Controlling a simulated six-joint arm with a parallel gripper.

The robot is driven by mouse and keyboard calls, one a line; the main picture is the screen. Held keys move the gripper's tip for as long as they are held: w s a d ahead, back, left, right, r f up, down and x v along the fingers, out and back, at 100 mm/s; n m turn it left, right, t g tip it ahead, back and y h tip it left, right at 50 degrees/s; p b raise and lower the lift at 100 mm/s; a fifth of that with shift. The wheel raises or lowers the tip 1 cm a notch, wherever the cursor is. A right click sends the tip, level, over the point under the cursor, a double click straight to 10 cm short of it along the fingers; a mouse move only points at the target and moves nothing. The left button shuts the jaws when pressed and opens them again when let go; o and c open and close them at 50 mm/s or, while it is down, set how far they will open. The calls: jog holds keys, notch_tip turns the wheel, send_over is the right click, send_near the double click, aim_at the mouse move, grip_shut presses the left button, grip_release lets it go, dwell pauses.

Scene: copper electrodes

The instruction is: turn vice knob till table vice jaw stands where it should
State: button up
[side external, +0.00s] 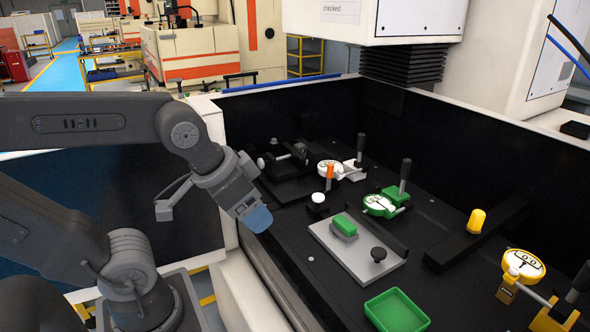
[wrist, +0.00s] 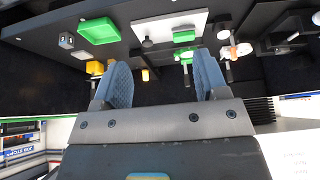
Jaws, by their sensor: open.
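The table vice, as far as I can tell, is the dark fixture (side external: 290,165) at the back left of the black work bed. A small light-grey round knob (side external: 261,163) shows at its left end. The jaw's exact position is too small to read. In the wrist view a dark fixture that looks like the vice (wrist: 285,38) is at the upper right. My gripper (side external: 257,219) hangs over the near-left edge of the bed, in front of the vice and apart from it. In the wrist view its two blue fingers (wrist: 163,75) are spread with nothing between them.
Dial gauges with a white clamp (side external: 331,170), a green clamp (side external: 380,205) and a yellow clamp (side external: 523,265) stand on the bed. A grey plate (side external: 340,254) carries a green block (side external: 344,225) and a black knob (side external: 378,254). A green tray (side external: 396,311) is nearest. Dark walls enclose the bed.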

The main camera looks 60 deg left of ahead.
jog(key=shift+c, duration=0.3)
jog(key=shift+a, duration=0.1)
jog(key=shift+c, duration=0.7)
jog(key=w+a+f+g+y, duration=0.1)
jog(key=w+a+g+y, duration=0.1)
jog(key=w+a, duration=0.2)
jog(key=w+a+n+g+y, duration=0.1)
jog(key=w+a+g+y, duration=0.1)
jog(key=w+a, duration=0.2)
jog(key=w+a+f+g+y, duration=0.1)
jog(key=w+a+y, duration=0.1)
jog(key=w+a, duration=0.2)
jog(key=shift+w+a+f+g+y, duration=0.1)
jog(key=shift+a+f+g+y, duration=0.1)
jog(key=shift+a, duration=0.2)
jog(key=shift+a+f+g+y, duration=0.1)
jog(key=shift+a+f+g, duration=0.1)
jog(key=shift+a, duration=0.2)
jog(key=shift+c, duration=0.2)
jog(key=n+g+y, duration=0.1)
jog(key=g+y, duration=0.3)
jog(key=y, duration=0.2)
send_near(263, 164)
jog(key=shift+a+f, duration=0.3)
jog(key=shift+a, duration=0.2)
jog(key=shift+x, duration=3.95)
jog(key=shift+s+a, duration=0.25)
jog(key=shift+a, duration=0.05)
jog(key=c, duration=0.8)
